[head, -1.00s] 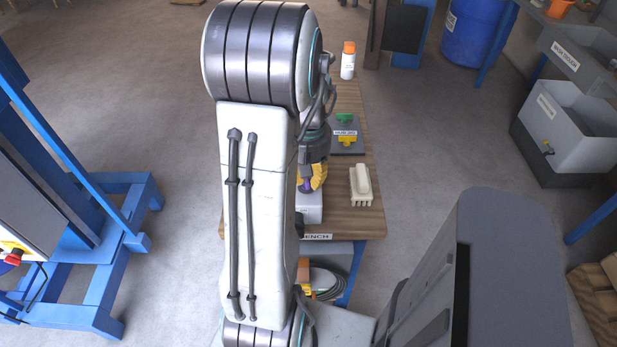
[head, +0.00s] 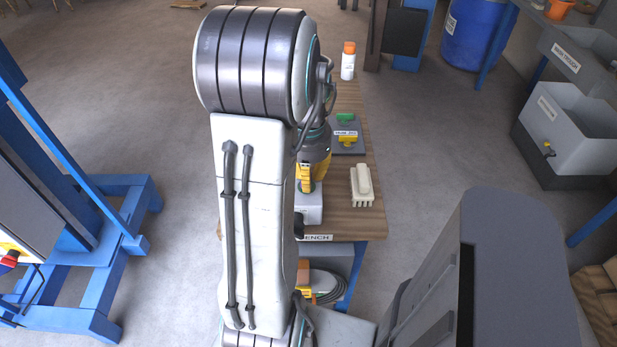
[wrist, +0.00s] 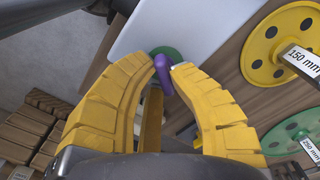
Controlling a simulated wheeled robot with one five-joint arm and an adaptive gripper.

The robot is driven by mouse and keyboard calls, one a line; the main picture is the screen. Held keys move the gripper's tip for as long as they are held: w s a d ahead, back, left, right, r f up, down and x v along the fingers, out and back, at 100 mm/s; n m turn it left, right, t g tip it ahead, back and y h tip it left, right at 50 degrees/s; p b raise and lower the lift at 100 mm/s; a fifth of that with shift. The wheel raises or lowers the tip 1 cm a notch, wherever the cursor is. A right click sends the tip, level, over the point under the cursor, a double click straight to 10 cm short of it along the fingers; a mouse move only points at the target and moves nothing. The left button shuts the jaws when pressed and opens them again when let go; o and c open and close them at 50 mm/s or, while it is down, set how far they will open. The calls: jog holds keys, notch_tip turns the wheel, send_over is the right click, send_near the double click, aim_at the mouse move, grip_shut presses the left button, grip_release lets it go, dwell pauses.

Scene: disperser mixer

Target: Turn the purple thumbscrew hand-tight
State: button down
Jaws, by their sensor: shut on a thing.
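The purple thumbscrew (wrist: 162,76) shows in the wrist view between the tips of my gripper's two yellow fingers. My gripper (wrist: 168,70) is shut on it. A round green part (wrist: 172,51) lies just beyond the thumbscrew, against a pale grey block (wrist: 190,25). In the head view my gripper (head: 306,183) is a small yellow shape over the grey block on the wooden bench (head: 345,218), partly behind my arm. I cannot make out the thumbscrew in the head view.
A yellow disc (wrist: 262,50) labelled 150 mm and a green disc (wrist: 290,135) labelled 250 mm lie right of my gripper in the wrist view.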

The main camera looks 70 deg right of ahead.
jog(key=shift+a+f+m, duration=0.1)
jog(key=shift+m, duration=0.6)
jog(key=c, duration=1.1)
grip_release()
notch_tip(320, 180, up, 12)
jog(key=shift+r, duration=0.1)
jog(key=shift+n, duration=0.3)
